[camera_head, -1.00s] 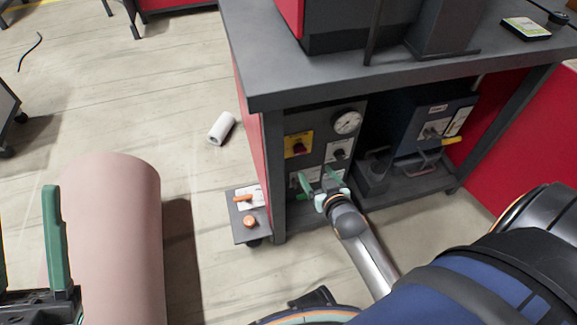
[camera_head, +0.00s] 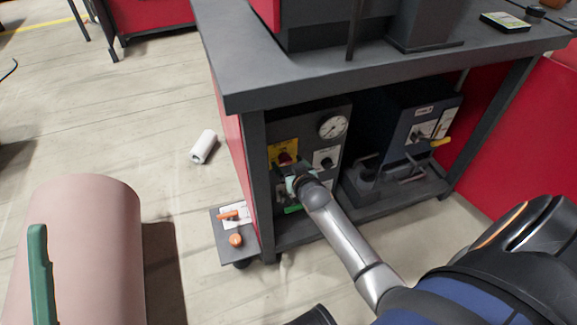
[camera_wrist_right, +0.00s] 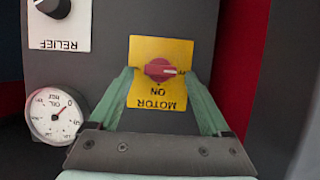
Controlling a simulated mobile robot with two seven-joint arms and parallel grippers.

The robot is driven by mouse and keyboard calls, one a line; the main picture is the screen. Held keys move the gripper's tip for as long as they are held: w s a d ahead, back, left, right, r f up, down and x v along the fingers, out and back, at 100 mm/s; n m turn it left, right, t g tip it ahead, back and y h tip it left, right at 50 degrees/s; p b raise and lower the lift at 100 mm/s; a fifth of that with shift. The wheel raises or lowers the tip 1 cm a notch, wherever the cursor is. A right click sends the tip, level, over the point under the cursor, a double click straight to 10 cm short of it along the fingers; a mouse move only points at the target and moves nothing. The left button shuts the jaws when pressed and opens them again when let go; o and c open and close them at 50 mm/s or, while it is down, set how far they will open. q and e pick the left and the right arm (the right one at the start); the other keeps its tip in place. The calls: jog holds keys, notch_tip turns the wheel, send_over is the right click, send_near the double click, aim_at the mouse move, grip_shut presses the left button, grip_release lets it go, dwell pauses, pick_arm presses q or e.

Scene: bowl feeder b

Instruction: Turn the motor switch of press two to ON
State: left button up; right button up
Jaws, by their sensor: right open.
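The motor switch is a red knob (camera_wrist_right: 158,70) on a yellow plate (camera_wrist_right: 160,100). The plate reads MOTOR and ON, upside down in the right wrist view. The knob's grip lies crosswise there. In the head view the red knob (camera_head: 284,158) shows on the dark panel under the bench. My right gripper (camera_wrist_right: 158,76) is open, its green fingers on either side of the knob with gaps. I cannot tell how near the fingertips are to the panel. In the head view the right gripper (camera_head: 291,174) covers the plate's lower part. Only one green finger of my left gripper (camera_head: 40,275) shows.
A RELIEF knob (camera_wrist_right: 53,6) and an oil gauge (camera_wrist_right: 53,116) sit beside the plate. The bench top (camera_head: 300,82) overhangs the panel. A blue-grey box (camera_head: 423,128) stands right of it. A small plate with orange parts (camera_head: 237,257) is at the left. A pink cylinder (camera_head: 90,245) stands lower left.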

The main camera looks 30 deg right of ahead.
grip_shut()
dwell(0.7)
